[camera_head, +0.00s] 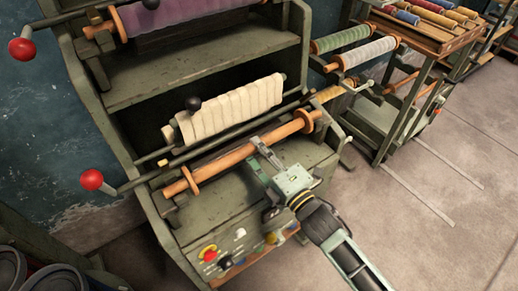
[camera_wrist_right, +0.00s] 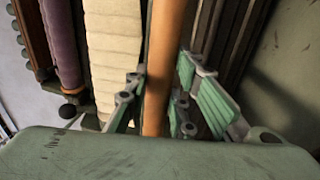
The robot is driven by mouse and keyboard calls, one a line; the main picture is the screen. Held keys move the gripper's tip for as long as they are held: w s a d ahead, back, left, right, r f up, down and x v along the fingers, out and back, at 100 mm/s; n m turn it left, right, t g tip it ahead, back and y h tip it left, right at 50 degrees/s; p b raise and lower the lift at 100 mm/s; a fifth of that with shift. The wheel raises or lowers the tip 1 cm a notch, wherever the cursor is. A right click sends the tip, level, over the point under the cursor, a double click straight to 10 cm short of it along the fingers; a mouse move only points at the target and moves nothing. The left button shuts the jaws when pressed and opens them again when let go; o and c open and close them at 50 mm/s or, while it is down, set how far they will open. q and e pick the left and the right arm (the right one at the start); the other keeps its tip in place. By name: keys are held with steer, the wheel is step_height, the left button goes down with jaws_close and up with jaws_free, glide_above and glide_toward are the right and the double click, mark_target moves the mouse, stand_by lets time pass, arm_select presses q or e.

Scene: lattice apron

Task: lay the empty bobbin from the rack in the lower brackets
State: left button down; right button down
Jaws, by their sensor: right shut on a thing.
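The empty bobbin (camera_head: 235,157) is a bare orange-brown wooden rod with a round flange near each end. It lies slantwise across the front of the green machine (camera_head: 225,210), below the cream cloth roll. My right gripper (camera_head: 266,152) is shut on the rod, nearer its right flange. In the right wrist view the bobbin (camera_wrist_right: 166,60) runs between the fingers (camera_wrist_right: 158,95). The lower brackets are hard to make out; I cannot tell whether the rod ends touch them. The rack (camera_head: 395,115) stands at the right. My left gripper is not in view.
A cream cloth roll (camera_head: 235,108) and a purple roll (camera_head: 180,12) sit above. Two levers with red knobs (camera_head: 91,180) stick out left. The rack holds green and pale bobbins (camera_head: 368,53). A control panel (camera_head: 215,250) is below. Floor (camera_head: 440,190) at right is clear.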

steer(key=c, duration=1.4)
jaws_free()
steer(key=shift+r, duration=0.1)
steer(key=shift+c, duration=0.2)
steer(key=shift+s+d, duration=0.1)
steer(key=v, duration=1.1)
steer(key=shift+s+d, duration=0.25)
steer(key=shift+s, duration=0.05)
steer(key=shift+w, duration=0.1)
